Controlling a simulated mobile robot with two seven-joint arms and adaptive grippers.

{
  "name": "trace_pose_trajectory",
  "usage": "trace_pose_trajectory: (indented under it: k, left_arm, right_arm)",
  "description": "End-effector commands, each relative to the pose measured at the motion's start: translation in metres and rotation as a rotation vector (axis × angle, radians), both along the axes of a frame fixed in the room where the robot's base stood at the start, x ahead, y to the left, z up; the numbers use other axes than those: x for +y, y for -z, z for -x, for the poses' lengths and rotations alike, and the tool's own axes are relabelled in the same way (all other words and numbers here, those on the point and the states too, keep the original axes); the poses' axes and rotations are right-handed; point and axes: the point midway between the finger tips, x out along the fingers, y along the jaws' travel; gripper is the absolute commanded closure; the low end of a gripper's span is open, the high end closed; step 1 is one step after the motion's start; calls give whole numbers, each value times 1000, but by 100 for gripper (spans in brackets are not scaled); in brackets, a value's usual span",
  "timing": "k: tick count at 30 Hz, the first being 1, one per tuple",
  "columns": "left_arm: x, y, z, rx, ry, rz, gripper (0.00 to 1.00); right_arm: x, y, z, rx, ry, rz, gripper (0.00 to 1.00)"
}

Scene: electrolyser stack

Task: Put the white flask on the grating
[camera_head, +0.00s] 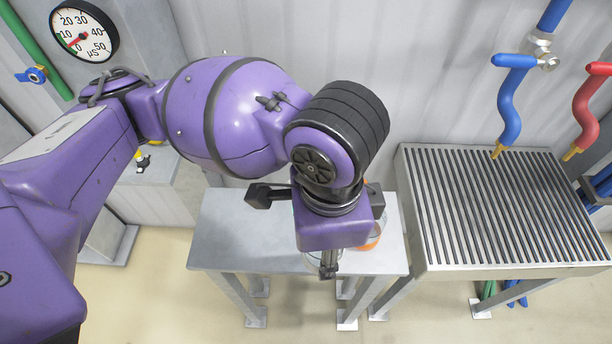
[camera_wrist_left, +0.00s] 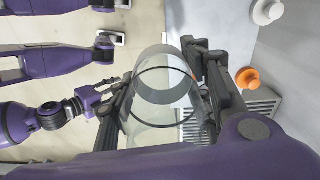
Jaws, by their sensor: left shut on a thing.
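My left gripper (camera_wrist_left: 158,92) is shut on a clear glass vessel (camera_wrist_left: 165,72) with a dark ring, held between its two fingers. In the head view the gripper (camera_head: 320,235) is over the front of the small table, with part of the glass vessel (camera_head: 312,260) below it. A white-topped piece (camera_wrist_left: 267,11) stands on the table in the wrist view; I cannot tell whether it or the held vessel is the white flask. The grating (camera_head: 500,210) is right of the table, with bare slats. My right gripper (camera_wrist_left: 95,97) shows small in the wrist view.
An orange-topped flask (camera_head: 372,238) stands on the table (camera_head: 225,235), partly hidden by my gripper; its orange top also shows in the wrist view (camera_wrist_left: 248,78). Blue (camera_head: 509,110) and red (camera_head: 586,110) taps hang over the grating's back. A gauge (camera_head: 83,31) is on the wall.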

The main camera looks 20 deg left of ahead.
Motion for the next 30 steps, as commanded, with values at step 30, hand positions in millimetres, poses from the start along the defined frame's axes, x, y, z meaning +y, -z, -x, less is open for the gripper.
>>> trace_pose_trajectory:
  k: [30]
  left_arm:
    - [75, 91, -108, 3, 125, 0, 81]
  right_arm:
    - [-1, 34, 9, 29, -9, 11, 60]
